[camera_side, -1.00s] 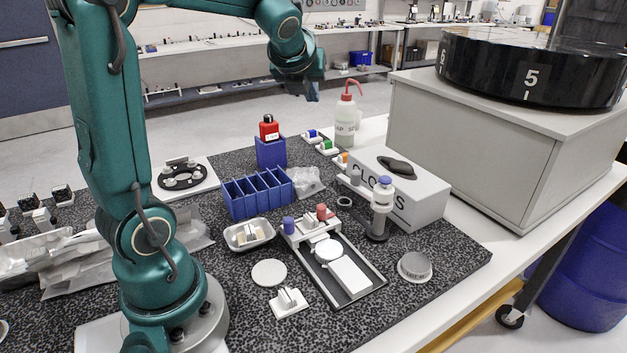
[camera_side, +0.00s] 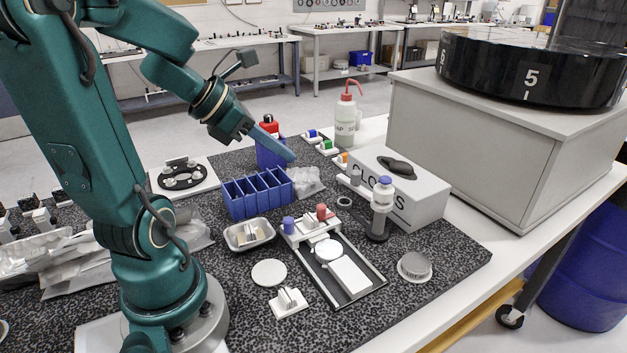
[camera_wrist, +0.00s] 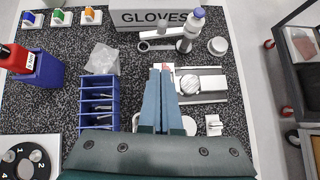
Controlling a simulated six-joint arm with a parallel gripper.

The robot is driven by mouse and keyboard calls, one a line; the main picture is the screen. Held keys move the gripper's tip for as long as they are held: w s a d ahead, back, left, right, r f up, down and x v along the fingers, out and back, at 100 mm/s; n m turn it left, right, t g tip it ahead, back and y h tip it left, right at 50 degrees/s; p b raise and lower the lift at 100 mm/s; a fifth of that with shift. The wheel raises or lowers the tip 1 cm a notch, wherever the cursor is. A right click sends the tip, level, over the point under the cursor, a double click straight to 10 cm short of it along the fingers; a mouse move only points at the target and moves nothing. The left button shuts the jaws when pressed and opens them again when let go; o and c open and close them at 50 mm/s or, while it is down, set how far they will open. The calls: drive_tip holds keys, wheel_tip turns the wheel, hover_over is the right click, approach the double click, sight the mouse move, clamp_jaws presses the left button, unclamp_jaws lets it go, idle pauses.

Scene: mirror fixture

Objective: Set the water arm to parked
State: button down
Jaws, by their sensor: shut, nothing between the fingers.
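A stand on the mat, which I take to be the water arm (camera_side: 381,205), has a dark round base and an upright post with a blue-capped white top. A pale horizontal arm reaches left from it, alongside the gloves box. In the wrist view, the water arm (camera_wrist: 160,34) lies at the top, pointing left from the post. My gripper (camera_side: 288,156) is shut and empty, tilted down above the back of the blue rack. In the wrist view my gripper (camera_wrist: 161,69) points toward the stand, apart from it. No parked mark is readable.
A fixture (camera_side: 372,273) with a white slide and red and blue knobs lies in front of the stand. The gloves box (camera_side: 425,205) is close behind it. The blue rack (camera_side: 235,208), a plastic bag (camera_side: 307,181) and a wash bottle (camera_side: 345,123) are nearby.

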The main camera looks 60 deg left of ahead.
approach(351, 182)
wheel_tip(351, 182, down, 4)
drive_tip(key=shift+a+r, duration=0.15)
drive_tip(key=shift+w+d, duration=0.1)
drive_tip(key=shift+w, duration=0.95)
drive_tip(key=shift+w+d, duration=0.15)
drive_tip(key=shift+w, duration=0.9)
